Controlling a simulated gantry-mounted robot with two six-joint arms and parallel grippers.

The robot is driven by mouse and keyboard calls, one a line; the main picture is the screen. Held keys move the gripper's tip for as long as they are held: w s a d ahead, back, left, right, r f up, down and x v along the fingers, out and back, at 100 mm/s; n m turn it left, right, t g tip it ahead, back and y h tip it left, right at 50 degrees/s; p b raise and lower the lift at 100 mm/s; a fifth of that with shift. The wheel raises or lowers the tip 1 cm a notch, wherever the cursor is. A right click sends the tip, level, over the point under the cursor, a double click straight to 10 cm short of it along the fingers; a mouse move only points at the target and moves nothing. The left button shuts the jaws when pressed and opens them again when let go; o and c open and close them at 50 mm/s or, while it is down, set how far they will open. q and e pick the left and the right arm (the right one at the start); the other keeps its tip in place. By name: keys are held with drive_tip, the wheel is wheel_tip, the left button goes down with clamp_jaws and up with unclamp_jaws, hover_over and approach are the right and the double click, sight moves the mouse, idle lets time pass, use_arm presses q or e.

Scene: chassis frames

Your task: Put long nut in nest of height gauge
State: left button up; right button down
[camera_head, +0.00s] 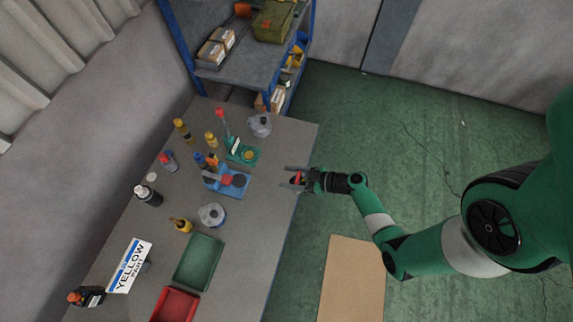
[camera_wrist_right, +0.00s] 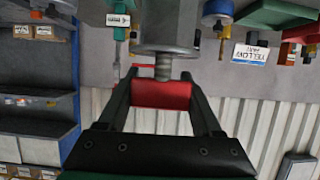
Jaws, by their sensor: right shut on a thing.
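My right gripper (camera_head: 293,180) is just off the table's right edge in the head view. It is shut on a red piece (camera_wrist_right: 163,94), which shows between its two fingers in the right wrist view. A short grey threaded part (camera_wrist_right: 163,69) shows just beyond the red piece; I cannot tell whether they are joined. On the table, a blue fixture (camera_head: 236,188) carries a dark disc and a red part. My left gripper is not in view.
A green tray (camera_head: 199,263) and a red tray (camera_head: 175,306) lie at the table's front. Several bottles stand along its left side. A grey-topped round thing (camera_head: 212,215) is near the blue fixture. A yellow-part sign (camera_head: 129,266) stands front left. The table's right strip is clear.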

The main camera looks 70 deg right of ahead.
idle(0.3)
drive_tip(key=a+r+n+g+y+p, duration=0.2)
drive_tip(key=a+n+y, duration=0.45)
drive_tip(key=a, duration=1.35)
drive_tip(key=w+d+r+m+t+h, duration=0.1)
drive_tip(key=d+r+m+h, duration=0.1)
drive_tip(key=r, duration=0.3)
drive_tip(key=w+d+r+m+t+h+p, duration=0.1)
drive_tip(key=w+d+r+m+h, duration=0.1)
drive_tip(key=r+m+h, duration=0.3)
drive_tip(key=shift+w+d+r+p, duration=0.25)
drive_tip(key=shift+d+r+p, duration=0.05)
drive_tip(key=shift+d+r, duration=0.4)
drive_tip(key=shift+f+m+h, duration=0.2)
drive_tip(key=shift+m+h, duration=0.05)
drive_tip(key=shift+h, duration=0.1)
